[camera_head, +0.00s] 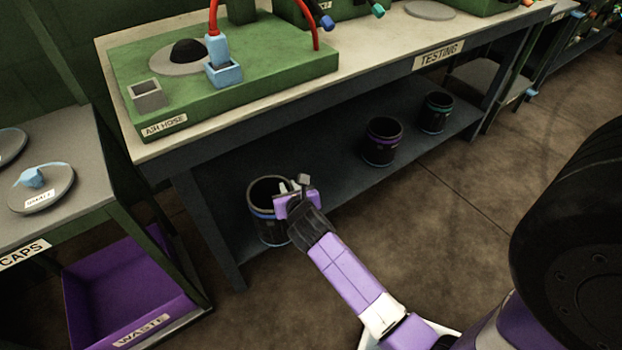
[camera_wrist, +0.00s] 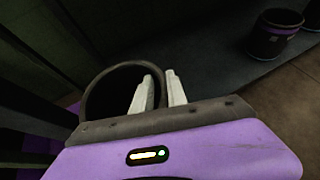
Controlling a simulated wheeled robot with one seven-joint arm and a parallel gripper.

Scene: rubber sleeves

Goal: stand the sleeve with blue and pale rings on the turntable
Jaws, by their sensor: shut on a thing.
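The sleeve with blue and pale rings (camera_head: 265,229) is a dark, open-topped cylinder, upright at the left end of the lower shelf under the testing bench. My gripper (camera_head: 291,187) is at its right rim, with the jaws shut on the wall. In the wrist view, one pale finger of my gripper (camera_wrist: 161,76) is inside the sleeve's mouth and the other is outside; the sleeve's dark rim (camera_wrist: 90,88) shows behind them. I cannot tell whether its base touches the shelf. A flat grey disc (camera_head: 430,10), possibly the turntable, lies on the bench top at the back.
A purple-ringed sleeve (camera_head: 382,141) and a teal-ringed sleeve (camera_head: 435,113) stand farther right on the lower shelf (camera_head: 330,190). The bench top (camera_head: 380,60) overhangs them. A green air hose block (camera_head: 240,85) covers its left end. A purple waste bin (camera_head: 125,285) is at left.

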